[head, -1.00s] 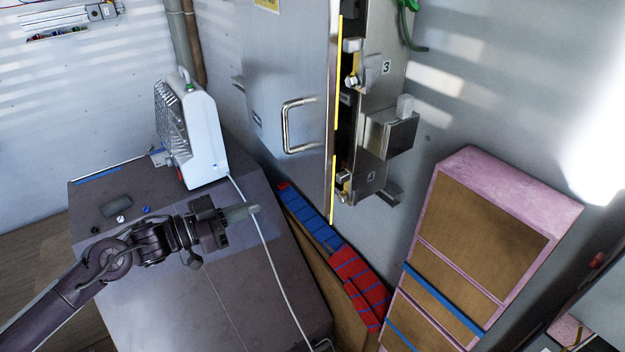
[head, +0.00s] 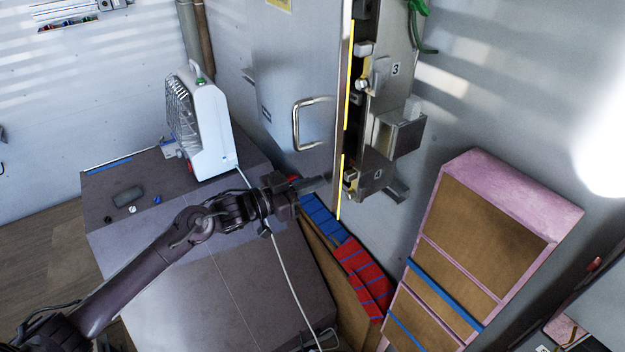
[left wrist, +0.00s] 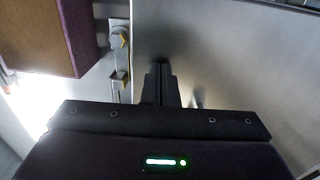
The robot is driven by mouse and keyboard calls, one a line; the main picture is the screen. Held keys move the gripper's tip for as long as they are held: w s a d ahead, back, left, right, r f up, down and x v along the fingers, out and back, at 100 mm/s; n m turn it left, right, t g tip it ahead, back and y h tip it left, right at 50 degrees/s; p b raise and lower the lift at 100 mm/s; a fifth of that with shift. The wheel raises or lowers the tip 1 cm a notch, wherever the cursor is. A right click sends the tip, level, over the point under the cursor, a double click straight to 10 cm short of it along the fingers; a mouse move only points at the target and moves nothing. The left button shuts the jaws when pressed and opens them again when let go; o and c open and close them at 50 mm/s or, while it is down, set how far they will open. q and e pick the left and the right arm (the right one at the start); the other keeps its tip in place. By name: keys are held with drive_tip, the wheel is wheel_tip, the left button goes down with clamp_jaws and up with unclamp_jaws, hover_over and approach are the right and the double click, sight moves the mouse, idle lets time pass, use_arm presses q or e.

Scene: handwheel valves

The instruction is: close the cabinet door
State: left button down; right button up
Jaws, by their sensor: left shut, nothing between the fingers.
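The grey metal cabinet door (head: 295,90) stands ajar in the head view, with a pull handle (head: 297,125) and a yellow strip along its edge. The cabinet body (head: 395,125), marked 3, shows to the right of the gap. My left gripper (head: 327,180) is shut and empty, its fingertips at the lower part of the door near its free edge. I cannot tell whether they touch. In the left wrist view the shut fingers (left wrist: 160,78) point at the door's plain metal face (left wrist: 230,65). My right gripper is not in view.
A grey box (head: 240,270) with a white fan heater (head: 200,125) on it stands at the left. Blue and red blocks (head: 365,275) lie below the door. A pink-edged brown shelf unit (head: 485,235) leans at the right. A white cable (head: 285,275) hangs over the box.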

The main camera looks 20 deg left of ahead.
sight(329, 178)
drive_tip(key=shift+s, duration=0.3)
use_arm(q)
drive_tip(key=b+x, duration=0.2)
drive_tip(key=x, duration=0.2)
drive_tip(key=shift+w+d, duration=0.15)
drive_tip(key=shift+w, duration=0.05)
drive_tip(key=shift+f, duration=0.1)
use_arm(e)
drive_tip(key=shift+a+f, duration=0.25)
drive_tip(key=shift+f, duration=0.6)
